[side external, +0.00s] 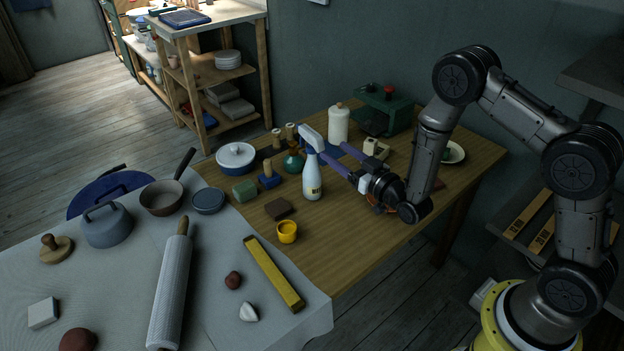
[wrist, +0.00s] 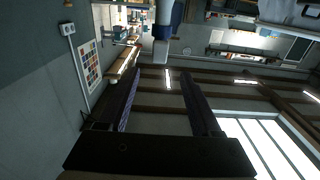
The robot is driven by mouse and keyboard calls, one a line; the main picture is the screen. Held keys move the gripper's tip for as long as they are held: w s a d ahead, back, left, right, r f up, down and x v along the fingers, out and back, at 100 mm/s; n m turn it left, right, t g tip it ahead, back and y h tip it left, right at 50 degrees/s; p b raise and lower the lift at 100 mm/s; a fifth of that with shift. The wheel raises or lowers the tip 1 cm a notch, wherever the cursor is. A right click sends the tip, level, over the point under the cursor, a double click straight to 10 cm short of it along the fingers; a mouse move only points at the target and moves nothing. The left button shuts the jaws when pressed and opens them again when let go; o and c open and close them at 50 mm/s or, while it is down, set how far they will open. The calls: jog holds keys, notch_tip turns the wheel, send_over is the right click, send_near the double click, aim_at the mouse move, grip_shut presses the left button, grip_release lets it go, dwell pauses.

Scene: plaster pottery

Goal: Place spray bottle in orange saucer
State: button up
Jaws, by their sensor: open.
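The spray bottle (side external: 313,180) stands upright on the wooden table, with a white body, dark lettering and a white and blue spray head. My gripper (side external: 332,149) is open and empty, its purple fingers pointing left at the bottle's upper part. The near fingertip appears close to the bottle's neck; I cannot tell if it touches. In the wrist view, a white and blue part of the bottle (wrist: 162,40) shows at the top, beyond and between the open fingertips (wrist: 160,72). An orange edge, likely the orange saucer (side external: 377,208), shows below my wrist; most of it is hidden.
A green flask (side external: 293,162), blue-handled stamp (side external: 269,177), brown block (side external: 279,209) and yellow cup (side external: 287,232) stand near the bottle. A white bottle (side external: 339,124) and a green machine (side external: 385,110) stand behind. The table's front right is clear.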

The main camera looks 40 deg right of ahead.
aim_at(304, 130)
jog(key=w, duration=0.5)
jog(key=w+f, duration=0.1)
jog(key=w, duration=0.2)
jog(key=shift+w, duration=0.15)
jog(key=shift+w+r, duration=0.15)
jog(key=shift+w, duration=1.2)
jog(key=shift+w+r, duration=0.15)
jog(key=shift+w, duration=1.2)
grip_shut()
jog(key=shift+r, duration=0.15)
